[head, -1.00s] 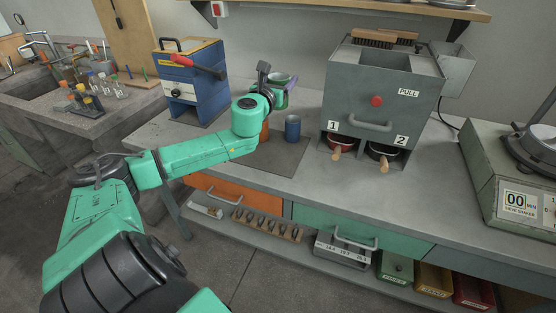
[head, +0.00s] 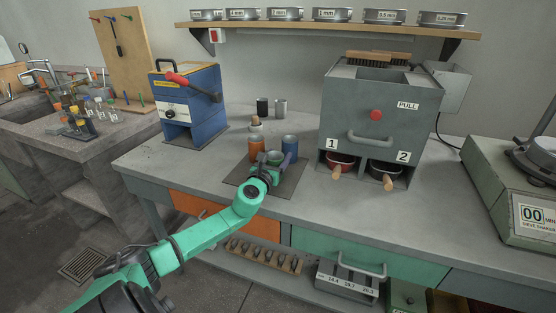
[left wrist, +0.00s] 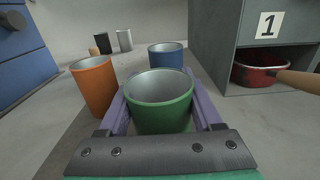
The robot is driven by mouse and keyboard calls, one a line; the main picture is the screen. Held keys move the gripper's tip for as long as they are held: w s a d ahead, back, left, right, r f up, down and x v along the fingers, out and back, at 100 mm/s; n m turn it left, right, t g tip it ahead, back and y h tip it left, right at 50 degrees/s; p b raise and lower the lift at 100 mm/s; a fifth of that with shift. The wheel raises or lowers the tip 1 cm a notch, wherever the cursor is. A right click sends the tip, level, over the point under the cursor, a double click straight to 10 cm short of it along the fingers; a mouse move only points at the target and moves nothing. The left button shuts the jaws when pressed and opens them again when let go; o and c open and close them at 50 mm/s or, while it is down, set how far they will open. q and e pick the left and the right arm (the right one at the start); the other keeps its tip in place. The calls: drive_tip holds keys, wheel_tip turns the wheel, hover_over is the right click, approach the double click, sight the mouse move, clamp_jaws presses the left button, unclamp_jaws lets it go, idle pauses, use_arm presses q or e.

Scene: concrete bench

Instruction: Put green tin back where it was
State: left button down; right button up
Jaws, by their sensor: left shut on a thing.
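The green tin (head: 273,157) is between the fingers of my left gripper (head: 274,166), over the dark mat (head: 232,171) on the bench. In the left wrist view the green tin (left wrist: 160,115) is upright, with the purple fingers along its two sides and its open mouth showing. I cannot tell whether its base touches the mat. The orange tin (head: 257,149) stands to its left and the blue tin (head: 290,146) behind it to the right. Both also show in the left wrist view, orange (left wrist: 95,86) and blue (left wrist: 167,55). My right gripper is out of view.
A black tin (head: 262,107) and a grey tin (head: 281,107) stand at the back. A blue box with a red handle (head: 185,105) is to the left. The grey splitter box (head: 378,110), with red pan 1 (head: 341,162) and black pan 2 (head: 385,174), is to the right.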

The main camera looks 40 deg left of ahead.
use_arm(q)
drive_tip(key=shift+c, duration=0.3)
unclamp_jaws()
drive_tip(key=shift+f, duration=0.1)
drive_tip(key=shift+r, duration=0.25)
drive_tip(key=shift+s+d+f, duration=0.1)
drive_tip(key=shift+s+f, duration=0.05)
drive_tip(key=shift+s, duration=0.15)
drive_tip(key=p+v, duration=0.1)
drive_tip(key=v, duration=0.9)
drive_tip(key=shift+s+d, duration=0.2)
drive_tip(key=shift+s, duration=0.15)
drive_tip(key=shift+s+d, duration=0.1)
drive_tip(key=shift+s, duration=0.25)
